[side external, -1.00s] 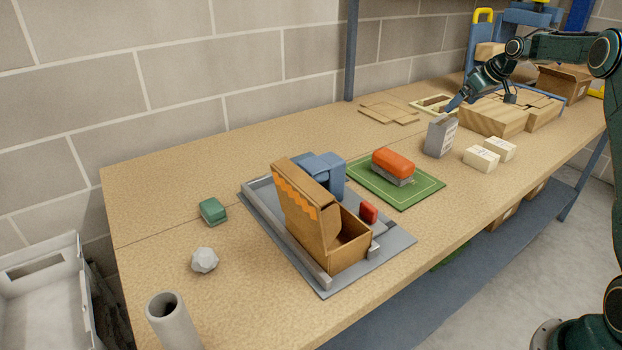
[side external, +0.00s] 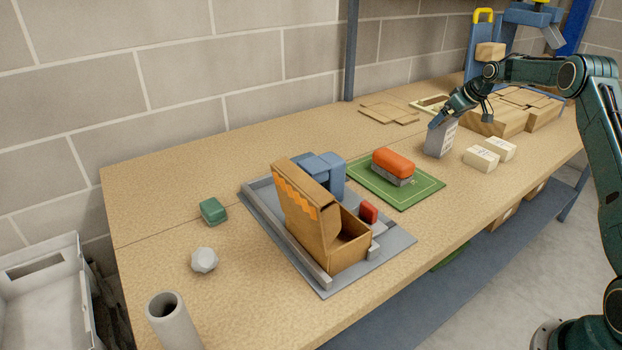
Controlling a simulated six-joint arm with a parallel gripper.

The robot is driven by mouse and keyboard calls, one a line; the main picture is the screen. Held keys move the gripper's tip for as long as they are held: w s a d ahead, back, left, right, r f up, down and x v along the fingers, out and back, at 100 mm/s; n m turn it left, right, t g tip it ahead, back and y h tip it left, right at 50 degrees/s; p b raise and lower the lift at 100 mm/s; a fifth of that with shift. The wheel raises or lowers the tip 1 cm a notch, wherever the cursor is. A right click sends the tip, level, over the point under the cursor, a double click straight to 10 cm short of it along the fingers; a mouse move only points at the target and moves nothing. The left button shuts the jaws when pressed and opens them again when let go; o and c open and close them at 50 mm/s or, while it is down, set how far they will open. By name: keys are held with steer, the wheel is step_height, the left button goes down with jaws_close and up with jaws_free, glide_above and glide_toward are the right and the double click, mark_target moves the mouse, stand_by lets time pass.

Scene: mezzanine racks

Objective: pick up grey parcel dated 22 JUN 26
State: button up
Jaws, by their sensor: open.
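A grey parcel (side external: 437,144) with a printed white label stands upright on the bench, right of the green mat; the date is too small to read. My gripper (side external: 438,122) is at the top of this parcel, with its fingers pointing down and to the left. It is open, and I cannot tell whether its fingers touch the parcel or straddle it. Two cream parcels with labels lie to the right, one nearer (side external: 481,158) and one farther (side external: 501,147).
An orange and grey block (side external: 393,164) sits on the green mat (side external: 418,194). An open cardboard box (side external: 340,252) stands on a grey tray (side external: 396,246). Wooden blocks (side external: 544,117) lie behind the cream parcels. Flat cardboard (side external: 388,111) lies by the wall.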

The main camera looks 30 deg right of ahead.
steer(key=shift+x, duration=1.85)
steer(key=shift+c, duration=0.2)
steer(key=c, duration=0.8)
steer(key=shift+c, duration=0.2)
steer(key=shift+r, duration=0.1)
steer(key=shift+r, duration=4.95)
